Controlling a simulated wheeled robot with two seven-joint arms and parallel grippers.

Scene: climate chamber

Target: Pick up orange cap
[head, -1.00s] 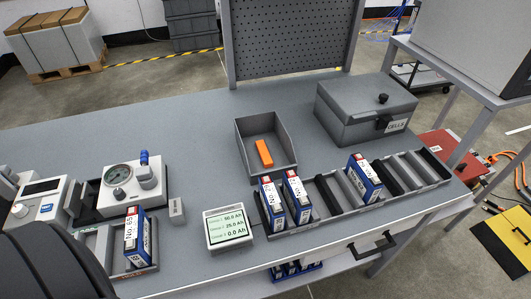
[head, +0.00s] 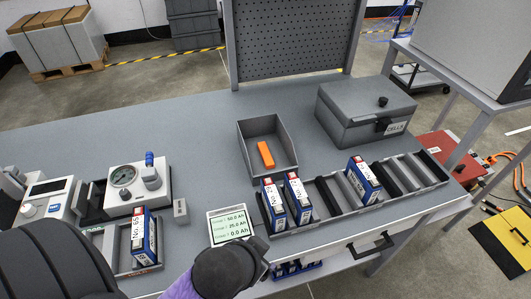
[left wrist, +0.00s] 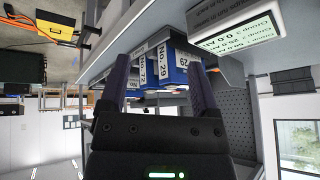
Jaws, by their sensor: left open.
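The orange cap (head: 265,154) lies inside the open grey bin (head: 285,170) at the middle of the bench. My left gripper (left wrist: 160,80) shows two dark fingers spread apart with nothing between them. In the head view it shows as a dark shape (head: 258,258) at the bench's front edge, below the display and well in front of the bin; its fingers are not clear there. The cap does not show in the left wrist view. My right gripper is in neither view.
Blue-and-white cells (head: 273,205) stand in a slotted rack (head: 337,208) between the front edge and the bin. A display (head: 229,227) is left of the rack. A lidded grey box (head: 365,110) stands right of the bin. Bench space left of the bin is clear.

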